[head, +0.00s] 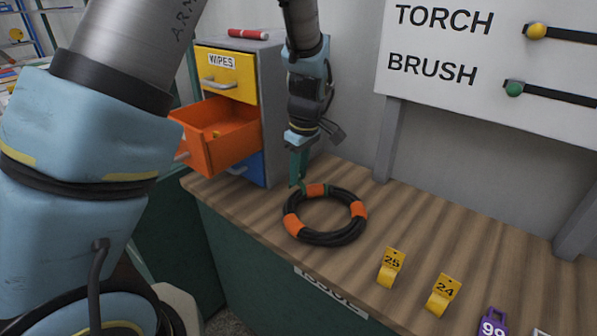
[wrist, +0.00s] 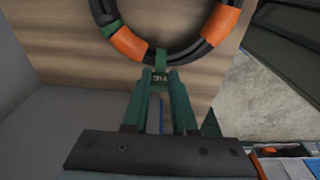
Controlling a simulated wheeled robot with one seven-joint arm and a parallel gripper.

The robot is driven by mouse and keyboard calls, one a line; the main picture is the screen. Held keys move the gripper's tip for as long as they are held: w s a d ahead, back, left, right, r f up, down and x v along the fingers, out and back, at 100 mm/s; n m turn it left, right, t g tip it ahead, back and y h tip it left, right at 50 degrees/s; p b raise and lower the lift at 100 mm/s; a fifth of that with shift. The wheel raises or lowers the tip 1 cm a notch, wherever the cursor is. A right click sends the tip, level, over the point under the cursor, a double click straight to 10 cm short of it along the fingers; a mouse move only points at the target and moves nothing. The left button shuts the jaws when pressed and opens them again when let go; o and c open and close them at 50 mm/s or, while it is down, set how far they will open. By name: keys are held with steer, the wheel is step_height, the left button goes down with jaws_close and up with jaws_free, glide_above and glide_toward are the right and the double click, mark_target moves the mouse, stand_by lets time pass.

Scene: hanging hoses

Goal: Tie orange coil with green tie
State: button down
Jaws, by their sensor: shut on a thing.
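The orange coil (head: 352,232) is a black hose ring with orange bands, lying flat on the wooden bench; part of it shows at the top of the wrist view (wrist: 182,52). My gripper (head: 296,184) points down at the coil's far left edge. In the wrist view my gripper (wrist: 161,78) is shut on the green tie (wrist: 162,62), whose lettered tab sits between the green fingertips. The tie's strap meets the coil's edge beside an orange band. Another green patch shows on the coil to the left. I cannot tell whether the strap passes fully around the hose.
A drawer cabinet (head: 272,105) stands behind my gripper, its orange drawer (head: 222,148) pulled open. Yellow tags (head: 391,268) and a purple tag (head: 492,324) lie along the bench (head: 440,250) to the right. A labelled board (head: 450,100) rises behind.

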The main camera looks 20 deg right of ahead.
mark_target(299, 181)
steer(key=shift+f, duration=0.2)
steer(key=shift+f+b, duration=0.55)
steer(key=shift+f, duration=0.2)
steer(key=shift+f+b, duration=0.45)
steer(key=shift+f, duration=0.3)
stand_by(0.7)
steer(key=c, duration=0.6)
jaws_free()
steer(key=shift+c, duration=0.2)
